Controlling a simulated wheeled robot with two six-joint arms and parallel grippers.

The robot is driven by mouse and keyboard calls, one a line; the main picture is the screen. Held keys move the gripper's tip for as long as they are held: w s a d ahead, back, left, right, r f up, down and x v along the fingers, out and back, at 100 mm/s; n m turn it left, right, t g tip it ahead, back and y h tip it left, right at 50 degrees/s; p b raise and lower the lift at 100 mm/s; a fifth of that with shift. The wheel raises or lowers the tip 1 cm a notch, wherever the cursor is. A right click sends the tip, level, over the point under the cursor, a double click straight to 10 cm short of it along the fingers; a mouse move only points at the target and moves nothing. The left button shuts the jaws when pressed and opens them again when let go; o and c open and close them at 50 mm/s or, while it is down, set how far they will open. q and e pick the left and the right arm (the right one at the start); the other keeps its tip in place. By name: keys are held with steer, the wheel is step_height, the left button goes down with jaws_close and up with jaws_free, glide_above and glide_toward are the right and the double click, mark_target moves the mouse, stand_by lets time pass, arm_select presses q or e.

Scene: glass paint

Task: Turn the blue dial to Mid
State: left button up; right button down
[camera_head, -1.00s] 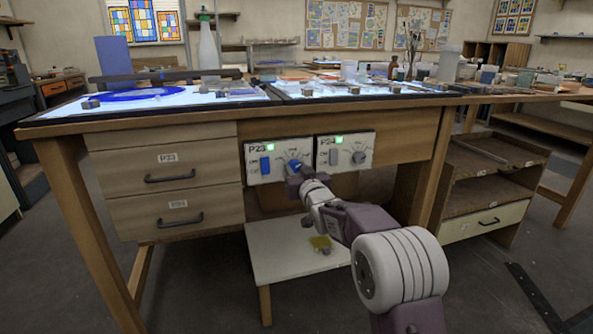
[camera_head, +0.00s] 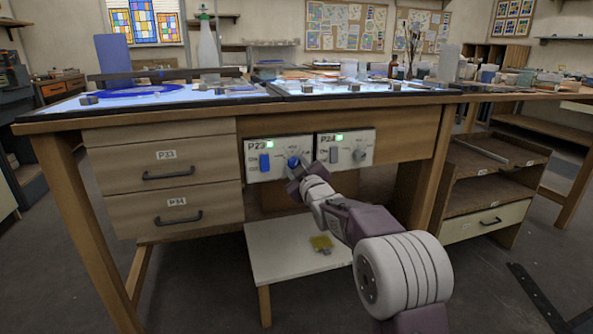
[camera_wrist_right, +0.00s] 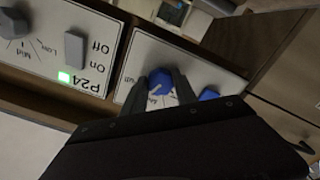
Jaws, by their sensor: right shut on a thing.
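The blue dial (camera_head: 293,162) is on the P23 control panel (camera_head: 278,148) on the front of the bench. It also shows in the right wrist view (camera_wrist_right: 160,82), where a white pointer mark is visible on its face. My right gripper (camera_head: 299,174) is at the dial, its fingers on either side of it in the wrist view (camera_wrist_right: 167,86). The gripper is shut on the dial. The printed labels around the dial are partly hidden by the fingers, so the exact setting cannot be read. My left gripper is not in view.
A blue rocker switch (camera_head: 264,162) sits left of the dial. The P24 panel (camera_head: 345,149) beside it has a grey switch (camera_head: 333,155) and a grey dial (camera_head: 359,155). Both panels show green lights. Drawers (camera_head: 165,165) are at the left; a low white shelf (camera_head: 290,255) is below.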

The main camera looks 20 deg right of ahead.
steer(key=shift+n+b, duration=0.85)
steer(key=shift+n, duration=1.35)
steer(key=c, duration=1)
jaws_free()
steer(key=shift+o, duration=0.2)
steer(key=shift+s+r, duration=0.1)
steer(key=shift+s, duration=0.25)
steer(key=s+p, duration=0.2)
steer(key=s, duration=0.6)
steer(key=shift+s+d, duration=0.2)
